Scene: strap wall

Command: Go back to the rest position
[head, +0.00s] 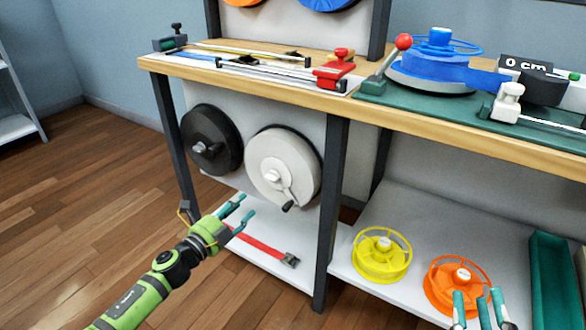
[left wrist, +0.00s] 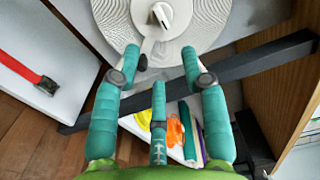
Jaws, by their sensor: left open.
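My left gripper (head: 243,207) is open and empty, its teal fingers spread in front of the lower left part of the bench. In the left wrist view its fingers (left wrist: 160,66) stand apart with nothing between them, and the white reel shows beyond. My right gripper (head: 480,308) shows only by its teal fingertips at the lower right edge of the head view. They stand apart, with no object seen held, near the orange spool. The rest of it is out of frame.
A white reel (head: 280,165) and a black reel (head: 210,139) hang under the bench (head: 430,120). A red strap (head: 258,243) lies on the lower shelf. Yellow (head: 381,255) and orange (head: 457,283) spools stand right of the dark post (head: 329,210). Floor at left is clear.

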